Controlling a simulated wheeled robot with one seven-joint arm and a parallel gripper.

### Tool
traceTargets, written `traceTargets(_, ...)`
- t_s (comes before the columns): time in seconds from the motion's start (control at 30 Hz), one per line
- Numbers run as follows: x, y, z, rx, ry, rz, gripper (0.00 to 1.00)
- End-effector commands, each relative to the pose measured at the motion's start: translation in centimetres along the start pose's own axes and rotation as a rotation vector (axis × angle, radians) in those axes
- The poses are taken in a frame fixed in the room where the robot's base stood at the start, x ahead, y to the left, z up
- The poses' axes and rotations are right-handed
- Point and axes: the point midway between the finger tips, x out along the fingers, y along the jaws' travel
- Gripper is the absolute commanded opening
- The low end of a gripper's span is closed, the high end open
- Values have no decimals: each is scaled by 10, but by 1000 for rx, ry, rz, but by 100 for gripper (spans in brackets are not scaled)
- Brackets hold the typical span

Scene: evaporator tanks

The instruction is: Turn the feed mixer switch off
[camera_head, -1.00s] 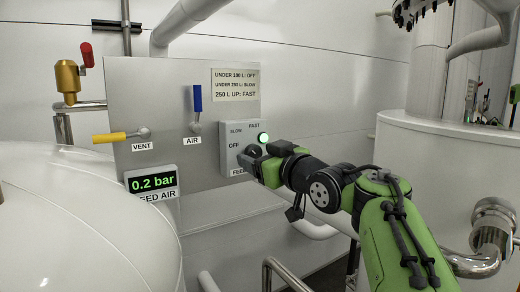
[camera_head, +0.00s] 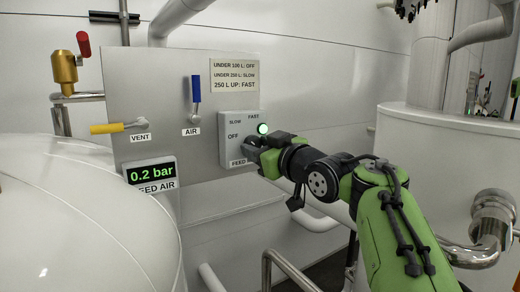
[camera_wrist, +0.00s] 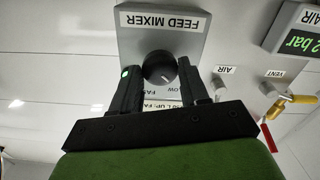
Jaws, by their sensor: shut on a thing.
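The feed mixer switch is a round black knob (camera_wrist: 158,67) on a grey box (camera_head: 233,124) marked OFF, SLOW and FAST. My gripper (camera_wrist: 157,72) has a finger on each side of the knob and is shut on it. The wrist view is upside down; there a short white mark on the knob points to the lower right, near the partly hidden SLOW lettering. The box's FEED MIXER label (camera_wrist: 165,20) shows above the knob. In the head view my gripper (camera_head: 255,150) hides the knob.
Left of the box are a blue AIR lever (camera_head: 196,90), a yellow VENT lever (camera_head: 107,128) and a 0.2 bar display (camera_head: 151,174). A sign (camera_head: 234,76) hangs above. A white tank (camera_head: 75,220) fills the lower left. Metal rails (camera_head: 285,268) stand below.

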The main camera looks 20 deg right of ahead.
Motion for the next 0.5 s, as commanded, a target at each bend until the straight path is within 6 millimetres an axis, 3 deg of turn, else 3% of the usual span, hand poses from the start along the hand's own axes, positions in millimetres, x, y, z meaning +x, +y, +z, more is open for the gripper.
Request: traceTargets(0.5, 0, 0, 3, -401, 3, 2, 14)
